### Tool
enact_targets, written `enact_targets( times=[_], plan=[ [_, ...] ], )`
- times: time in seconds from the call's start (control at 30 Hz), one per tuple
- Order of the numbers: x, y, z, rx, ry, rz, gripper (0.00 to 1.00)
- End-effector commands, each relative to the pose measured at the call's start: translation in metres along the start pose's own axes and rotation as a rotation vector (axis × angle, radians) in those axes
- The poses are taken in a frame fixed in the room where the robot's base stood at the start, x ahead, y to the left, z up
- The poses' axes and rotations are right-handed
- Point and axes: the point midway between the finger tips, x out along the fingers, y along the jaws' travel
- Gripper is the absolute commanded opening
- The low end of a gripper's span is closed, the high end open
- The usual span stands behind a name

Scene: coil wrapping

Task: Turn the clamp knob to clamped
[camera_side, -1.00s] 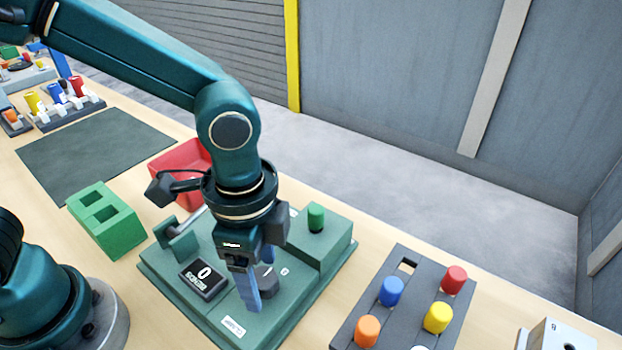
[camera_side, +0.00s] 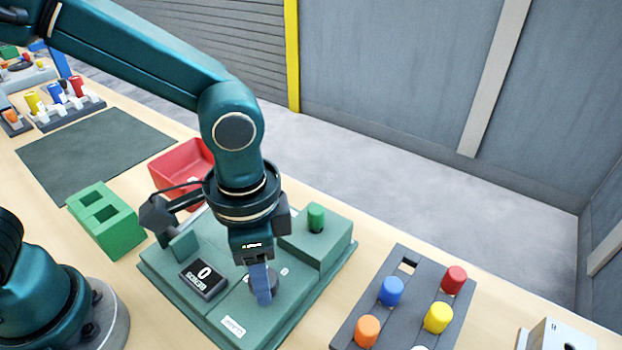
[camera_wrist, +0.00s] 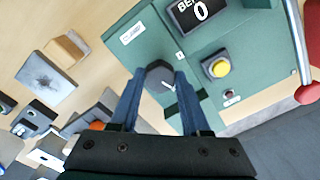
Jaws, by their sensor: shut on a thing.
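The dark clamp knob (camera_wrist: 159,74) sits on the green machine base (camera_wrist: 128,62), with a small white mark on its lower right. It also shows in the side view (camera_side: 273,280), partly hidden behind a blue finger. My gripper (camera_side: 262,288) points down at the knob. In the wrist view my gripper (camera_wrist: 156,85) has one blue finger on each side of the knob and is shut on it. A small white label (camera_side: 233,326) lies near the base's front edge; its lettering is too small to read surely.
A display (camera_side: 203,279) reading 0 stands left of the knob. A raised green block with a green peg (camera_side: 316,218) is behind right. A yellow button (camera_wrist: 217,67) shows in the wrist view. A grey rack (camera_side: 349,326) with coloured pegs stands right; a red bin (camera_side: 172,166) is behind.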

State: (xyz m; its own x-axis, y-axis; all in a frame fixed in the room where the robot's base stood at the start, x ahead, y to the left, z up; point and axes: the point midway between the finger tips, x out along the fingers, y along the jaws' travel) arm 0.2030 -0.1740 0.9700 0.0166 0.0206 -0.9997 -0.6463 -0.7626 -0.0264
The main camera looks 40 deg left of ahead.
Motion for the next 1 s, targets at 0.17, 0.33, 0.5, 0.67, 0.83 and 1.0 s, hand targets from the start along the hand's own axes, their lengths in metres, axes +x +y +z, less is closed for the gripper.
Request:
enact_targets(
  times=[0.17, 0.33, 0.5, 0.67, 0.83, 1.0],
  plan=[
    [-0.0006, -0.0002, -0.0009, -0.168, -0.002, -0.002, 0.00],
    [-0.0006, 0.0001, -0.0013, -0.329, -0.005, -0.001, 0.00],
    [-0.0005, 0.0004, -0.0016, -0.490, -0.009, -0.001, 0.00],
    [-0.0005, 0.0006, -0.0018, -0.643, -0.013, -0.001, 0.00],
    [-0.0004, 0.0007, -0.0021, -0.800, -0.017, -0.001, 0.00],
    [-0.0005, 0.0007, -0.0024, -0.940, -0.021, 0.000, 0.00]
  ],
)
